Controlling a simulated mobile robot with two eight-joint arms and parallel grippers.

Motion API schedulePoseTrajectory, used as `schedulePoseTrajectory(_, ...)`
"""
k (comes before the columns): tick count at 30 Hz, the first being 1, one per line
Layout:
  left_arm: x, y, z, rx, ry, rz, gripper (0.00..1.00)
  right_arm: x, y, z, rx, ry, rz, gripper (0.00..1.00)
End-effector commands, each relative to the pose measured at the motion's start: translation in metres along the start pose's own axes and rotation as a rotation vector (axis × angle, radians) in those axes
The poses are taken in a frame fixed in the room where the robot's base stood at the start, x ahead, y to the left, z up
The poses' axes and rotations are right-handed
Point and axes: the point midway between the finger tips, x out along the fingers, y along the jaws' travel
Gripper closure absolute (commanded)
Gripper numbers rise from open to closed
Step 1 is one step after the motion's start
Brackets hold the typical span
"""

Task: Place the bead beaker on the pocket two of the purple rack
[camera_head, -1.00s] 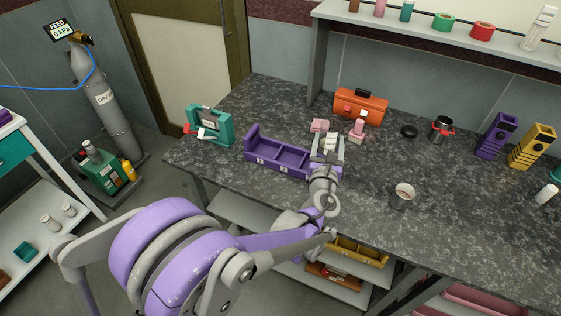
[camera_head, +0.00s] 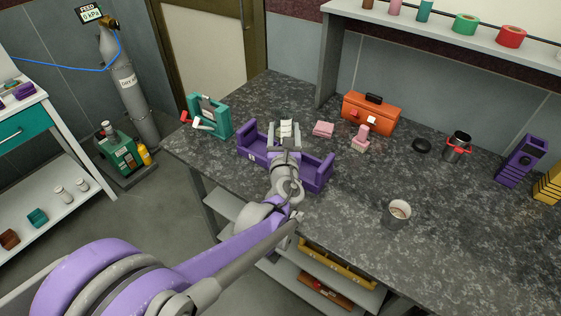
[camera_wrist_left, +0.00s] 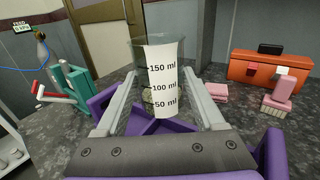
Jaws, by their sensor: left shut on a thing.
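The bead beaker (camera_wrist_left: 162,85) is a clear beaker with a white label marked 50, 100 and 150 ml. It also shows small in the head view (camera_head: 287,129). My left gripper (camera_head: 285,138) is shut on it and holds it upright over the purple rack (camera_head: 318,172). In the left wrist view the gripper's fingers (camera_wrist_left: 160,102) lie on both sides of the beaker. The rack stands near the table's front left edge, and my gripper and arm hide its middle. I cannot tell whether the beaker touches the rack. My right gripper is not in view.
A teal device with a red handle (camera_head: 209,117) stands left of the rack. A pink pad (camera_head: 323,129), a pink block stack (camera_head: 361,140) and an orange toolbox (camera_head: 371,112) are to the right. A grey cup (camera_head: 397,216) stands nearer the front. The table between is clear.

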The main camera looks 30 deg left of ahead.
Motion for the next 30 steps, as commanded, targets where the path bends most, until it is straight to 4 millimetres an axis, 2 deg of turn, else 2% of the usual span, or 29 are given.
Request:
schedulePoseTrajectory(7,0.001,0.000,-0.046,0.002,0.001,0.000,0.95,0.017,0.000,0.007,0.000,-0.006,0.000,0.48)
schedulePoseTrajectory(16,0.001,0.000,-0.071,0.001,0.000,0.000,0.95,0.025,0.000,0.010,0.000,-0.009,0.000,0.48)
schedulePoseTrajectory(21,0.001,0.000,-0.095,0.001,0.000,0.000,0.95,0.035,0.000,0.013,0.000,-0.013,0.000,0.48)
schedulePoseTrajectory(30,0.000,0.000,-0.097,0.000,0.000,0.000,0.95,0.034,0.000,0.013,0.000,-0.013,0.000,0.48)
